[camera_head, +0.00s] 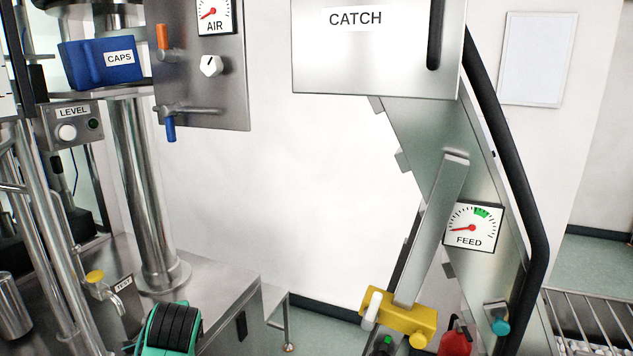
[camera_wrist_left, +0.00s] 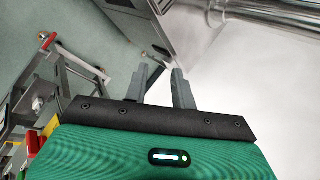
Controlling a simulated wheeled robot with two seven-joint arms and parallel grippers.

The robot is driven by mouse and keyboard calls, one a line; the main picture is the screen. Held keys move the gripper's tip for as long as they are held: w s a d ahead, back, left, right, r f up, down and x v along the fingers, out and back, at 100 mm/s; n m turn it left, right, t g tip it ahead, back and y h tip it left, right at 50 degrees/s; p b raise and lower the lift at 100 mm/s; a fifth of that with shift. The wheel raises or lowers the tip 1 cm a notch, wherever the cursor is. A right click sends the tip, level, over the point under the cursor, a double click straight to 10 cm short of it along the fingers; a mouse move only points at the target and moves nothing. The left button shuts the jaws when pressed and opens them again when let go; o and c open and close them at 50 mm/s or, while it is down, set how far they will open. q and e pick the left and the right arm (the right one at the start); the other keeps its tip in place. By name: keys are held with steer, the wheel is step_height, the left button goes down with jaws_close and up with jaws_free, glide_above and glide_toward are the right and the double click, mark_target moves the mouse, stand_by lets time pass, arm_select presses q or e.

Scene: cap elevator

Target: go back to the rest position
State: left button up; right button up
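My left gripper (camera_wrist_left: 159,70) shows in the left wrist view, with its two grey fingers apart and nothing between them. Behind the fingers, the wrist view shows bare floor and wall and the edge of a metal cabinet. In the head view a green and black part of my left arm shows at the bottom left, beside the steel bench (camera_head: 215,285); its fingers are hidden there. My right gripper is not in view.
A blue CAPS bin (camera_head: 85,65), a LEVEL button box (camera_head: 72,126) and a TEST tap (camera_head: 108,289) are at the left. An AIR panel (camera_head: 220,95) hangs at the back. The CATCH box (camera_head: 375,65), FEED gauge (camera_head: 472,227) and yellow block (camera_head: 395,313) are at the right.

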arm_select(q)
steer(key=s+d+f+n+g+h, duration=0.25)
steer(key=s+f+n, duration=0.25)
steer(key=s+f, duration=0.9)
steer(key=s+d+f+n+g+h, duration=0.15)
steer(key=s+n, duration=0.25)
steer(key=s, duration=0.6)
steer(key=s+d+f+n, duration=0.2)
steer(key=s+n, duration=0.1)
steer(key=s, duration=0.7)
step_height(320, 180, down, 32)
steer(key=g, duration=0.1)
steer(key=s+a+f, duration=0.2)
steer(key=s+f, duration=0.7)
steer(key=s+a+f+g, duration=0.1)
steer(key=s+f, duration=0.8)
steer(key=s, duration=0.1)
steer(key=shift+s+a+f+m, duration=0.15)
steer(key=shift+s+a+m, duration=0.15)
steer(key=shift+a, duration=0.05)
